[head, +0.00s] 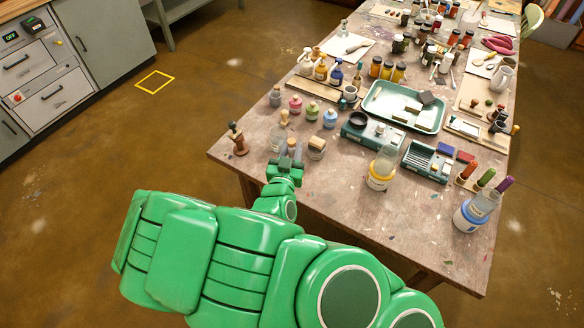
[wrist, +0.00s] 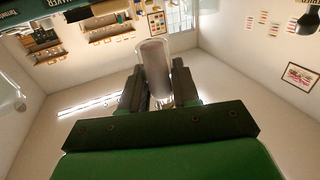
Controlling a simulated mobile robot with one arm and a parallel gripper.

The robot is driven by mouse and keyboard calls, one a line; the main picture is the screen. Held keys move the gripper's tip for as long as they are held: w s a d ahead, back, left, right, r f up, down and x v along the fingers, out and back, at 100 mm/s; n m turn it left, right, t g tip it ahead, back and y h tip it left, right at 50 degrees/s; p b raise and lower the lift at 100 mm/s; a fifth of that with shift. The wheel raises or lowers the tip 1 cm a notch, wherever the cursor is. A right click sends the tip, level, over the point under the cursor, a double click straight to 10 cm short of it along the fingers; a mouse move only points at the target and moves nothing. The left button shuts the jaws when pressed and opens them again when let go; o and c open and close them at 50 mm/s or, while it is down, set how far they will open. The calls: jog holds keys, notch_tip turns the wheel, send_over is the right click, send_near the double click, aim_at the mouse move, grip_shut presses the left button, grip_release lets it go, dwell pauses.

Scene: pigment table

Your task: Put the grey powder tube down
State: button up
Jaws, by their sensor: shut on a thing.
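My gripper (head: 286,168) is over the near left edge of the table (head: 330,205) in the head view. In the wrist view, its two dark fingers (wrist: 158,92) are closed on the grey powder tube (wrist: 154,62), a clear glass tube with grey contents. The tube sticks out past the fingertips, and its lower part is hidden between the fingers. In the head view only a small part of the tube (head: 291,148) shows above the gripper. I cannot tell whether it touches the table.
Near the gripper stand a corked jar (head: 316,148), a brown wooden stand (head: 238,139) and several small coloured bottles (head: 312,111). To the right are a yellow-banded jar (head: 381,170), a teal rack (head: 427,162) and a green tray (head: 374,98). The table's front middle is bare.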

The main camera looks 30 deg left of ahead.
jog(key=shift+f, duration=3.75)
jog(key=shift+f, duration=0.25)
jog(key=o, duration=1)
jog(key=shift+o, duration=0.2)
jog(key=shift+v, duration=1.05)
jog(key=shift+a+f+v, duration=0.1)
jog(key=shift+f+v, duration=0.05)
jog(key=shift+v, duration=0.7)
jog(key=shift+a+f+v, duration=0.15)
jog(key=shift+v, duration=1.9)
